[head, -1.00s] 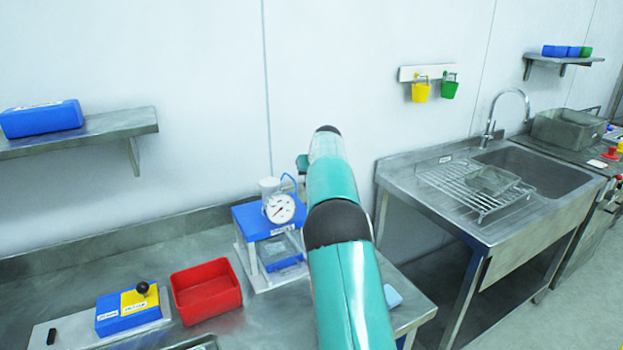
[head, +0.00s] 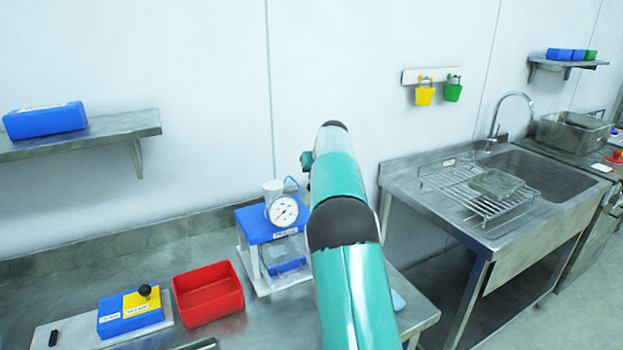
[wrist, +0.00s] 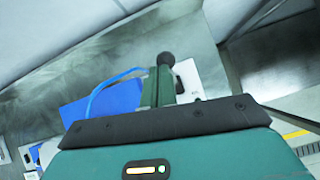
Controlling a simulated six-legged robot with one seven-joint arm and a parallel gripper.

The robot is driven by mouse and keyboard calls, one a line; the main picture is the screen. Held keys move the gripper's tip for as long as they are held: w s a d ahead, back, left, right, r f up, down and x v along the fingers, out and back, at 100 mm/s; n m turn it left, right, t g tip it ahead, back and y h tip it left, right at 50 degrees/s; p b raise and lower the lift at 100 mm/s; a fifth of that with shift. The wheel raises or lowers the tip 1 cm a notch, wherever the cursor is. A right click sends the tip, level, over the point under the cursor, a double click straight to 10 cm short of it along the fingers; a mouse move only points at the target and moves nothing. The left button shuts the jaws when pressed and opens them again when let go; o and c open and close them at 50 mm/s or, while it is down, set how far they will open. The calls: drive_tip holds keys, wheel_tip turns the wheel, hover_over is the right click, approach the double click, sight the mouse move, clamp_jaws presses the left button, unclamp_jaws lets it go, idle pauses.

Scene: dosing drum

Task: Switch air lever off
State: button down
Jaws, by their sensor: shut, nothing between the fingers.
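In the wrist view, a black ball knob (wrist: 167,59) stands near a white plate (wrist: 187,76) on the steel bench. It looks like the air lever's knob; its position on or off cannot be read. My gripper (wrist: 157,85) shows as green fingers, shut and empty, just below the knob in the picture. Whether they touch it I cannot tell. A blue-topped unit (wrist: 108,103) with a blue hose lies left of the fingers. In the head view this unit (head: 256,222) carries a round gauge (head: 283,211); my arm hides my gripper and that knob.
A red tray (head: 208,292) stands left of the unit. A blue-and-yellow box (head: 130,312) with another black ball knob (head: 145,291) lies farther left. The wall is close behind the bench. A steel sink table (head: 500,200) stands to the right, across a gap.

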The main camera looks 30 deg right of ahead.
drive_tip(key=v, duration=1)
drive_tip(key=shift+r, duration=0.3)
drive_tip(key=shift+s, duration=0.1)
